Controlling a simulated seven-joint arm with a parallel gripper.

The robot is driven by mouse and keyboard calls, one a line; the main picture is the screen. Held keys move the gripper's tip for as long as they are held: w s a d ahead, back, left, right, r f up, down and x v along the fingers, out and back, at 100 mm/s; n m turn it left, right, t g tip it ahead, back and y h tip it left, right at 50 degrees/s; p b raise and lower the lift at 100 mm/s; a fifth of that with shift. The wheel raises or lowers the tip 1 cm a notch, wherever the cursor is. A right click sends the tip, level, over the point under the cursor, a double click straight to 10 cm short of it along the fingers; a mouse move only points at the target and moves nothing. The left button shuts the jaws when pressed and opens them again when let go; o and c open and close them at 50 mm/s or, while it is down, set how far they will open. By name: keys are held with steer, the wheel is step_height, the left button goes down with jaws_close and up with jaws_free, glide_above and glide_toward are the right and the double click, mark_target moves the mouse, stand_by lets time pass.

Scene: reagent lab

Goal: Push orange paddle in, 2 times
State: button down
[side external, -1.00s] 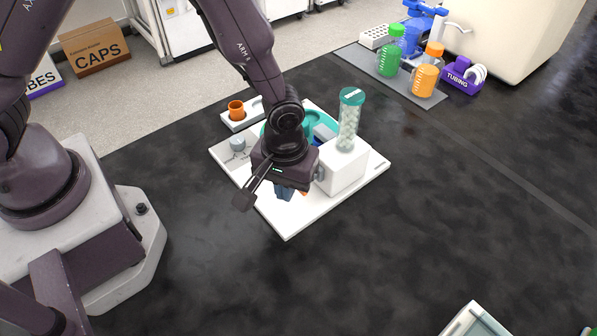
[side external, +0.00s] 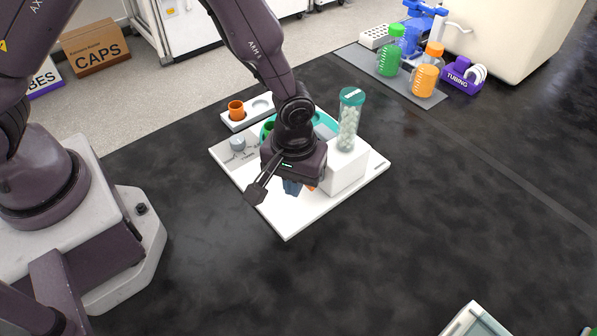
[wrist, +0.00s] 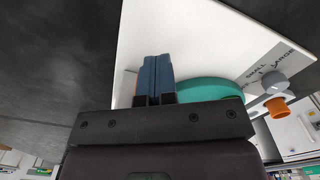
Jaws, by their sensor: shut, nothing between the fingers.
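The orange paddle (side external: 311,188) shows only as a small orange patch beside my gripper, at the front of the white dispenser block, in the side view. Most of it is hidden behind my gripper. My gripper (side external: 291,187) is shut and empty, with its blue fingers pointing down over the white base plate (side external: 285,222). In the wrist view the shut fingers (wrist: 154,75) stand side by side, and a thin orange sliver (wrist: 132,72) shows just left of them. I cannot tell whether the fingers touch the paddle.
A clear tube of pale pellets with a green cap (side external: 349,120) stands on the white block (side external: 348,168). A teal tray (side external: 325,124) and a grey knob (side external: 237,144) are behind my gripper. An orange cup (side external: 236,110) sits in a white holder.

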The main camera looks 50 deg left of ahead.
steer(key=shift+s, duration=0.55)
step_height(320, 180, up, 7)
stand_by(0.8)
stand_by(0.7)
steer(key=s+a+r+m+t, duration=0.2)
steer(key=s+a+r, duration=0.2)
steer(key=r, duration=0.3)
steer(key=s+a+r+m+t, duration=0.1)
steer(key=s+a+r, duration=0.3)
steer(key=r, duration=0.4)
steer(key=s+a+r+m+t, duration=0.2)
steer(key=s+a+r+m, duration=0.1)
steer(key=a+r, duration=0.3)
step_height(320, 180, up, 2)
steer(key=shift+s+t, duration=0.3)
steer(key=shift+s, duration=0.45)
